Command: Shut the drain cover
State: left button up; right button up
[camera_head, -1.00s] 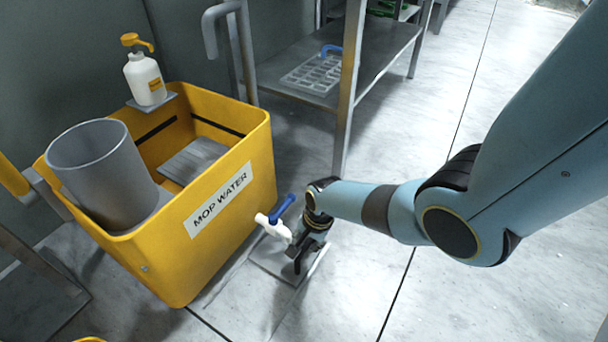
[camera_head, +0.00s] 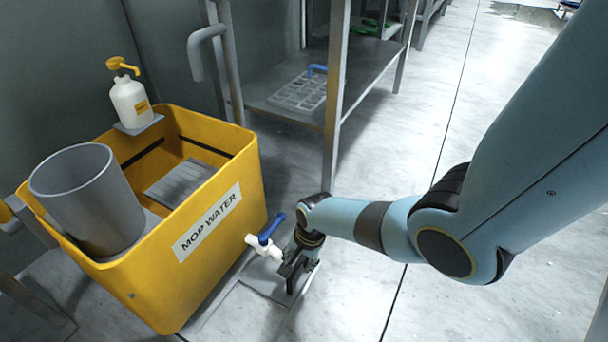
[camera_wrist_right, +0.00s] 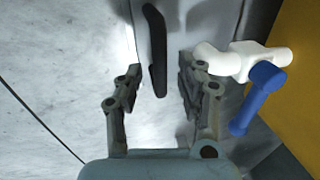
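My right gripper (camera_head: 290,272) is low by the floor, just right of the bucket's white tap. In the right wrist view my right gripper (camera_wrist_right: 160,78) is open, its two fingers apart with nothing held. A dark bar-like handle (camera_wrist_right: 156,48) shows in the gap between the fingers, on a pale panel (camera_wrist_right: 142,22) that looks like the drain cover. In the head view a light edge of this panel (camera_head: 311,281) shows behind the gripper; most of it is hidden, and its tilt is hard to tell. A grey square patch (camera_head: 257,288) lies on the floor beside it. My left gripper is out of view.
A yellow bucket (camera_head: 170,290) labelled MOP WATER stands left, its white tap (camera_head: 258,247) with blue lever (camera_head: 272,228) close to my gripper. The tap is also near the right finger in the wrist view (camera_wrist_right: 240,62). A metal rack (camera_head: 335,120) stands behind. Floor at right is clear.

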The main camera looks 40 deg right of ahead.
notch_tip(320, 180, up, 11)
jog(key=s, duration=0.2)
jog(key=shift+d+r, duration=0.15)
jog(key=shift+d, duration=0.3)
